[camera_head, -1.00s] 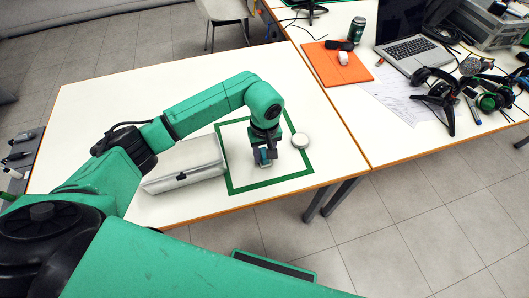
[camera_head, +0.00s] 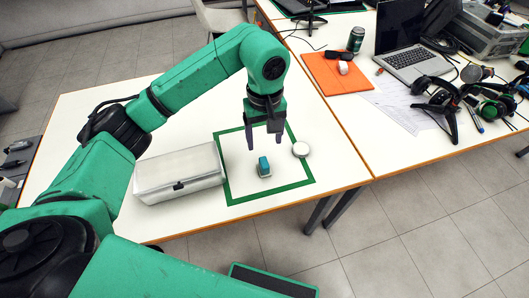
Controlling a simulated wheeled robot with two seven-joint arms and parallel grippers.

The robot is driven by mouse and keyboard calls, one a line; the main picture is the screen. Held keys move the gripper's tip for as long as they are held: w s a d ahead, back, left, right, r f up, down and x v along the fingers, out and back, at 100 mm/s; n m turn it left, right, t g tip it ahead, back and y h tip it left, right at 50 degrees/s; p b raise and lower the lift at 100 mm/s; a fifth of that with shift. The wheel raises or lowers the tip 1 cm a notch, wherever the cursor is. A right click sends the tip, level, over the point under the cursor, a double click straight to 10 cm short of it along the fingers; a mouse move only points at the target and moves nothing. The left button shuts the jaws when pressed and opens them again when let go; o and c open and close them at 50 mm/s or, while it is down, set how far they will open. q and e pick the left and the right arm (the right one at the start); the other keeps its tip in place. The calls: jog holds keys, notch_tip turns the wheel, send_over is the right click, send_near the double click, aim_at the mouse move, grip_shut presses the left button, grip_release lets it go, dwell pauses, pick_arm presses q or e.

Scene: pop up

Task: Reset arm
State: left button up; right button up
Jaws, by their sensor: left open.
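My left gripper (camera_head: 264,146) hangs open above the white table, with its fingers pointing down and nothing between them. Below it, a small teal and grey block (camera_head: 264,168) stands on the table inside the green square outline (camera_head: 228,181). The gripper is apart from the block. My left arm (camera_head: 210,75) comes in from the left and is bent high over the table. My right gripper does not show.
A closed white case (camera_head: 178,172) with a dark latch lies left of the square. A second table to the right holds an orange folder (camera_head: 336,72), a laptop (camera_head: 402,45), a can (camera_head: 356,39) and headsets (camera_head: 437,108).

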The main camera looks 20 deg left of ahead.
pick_arm(q)
jog(key=shift+r, duration=0.3)
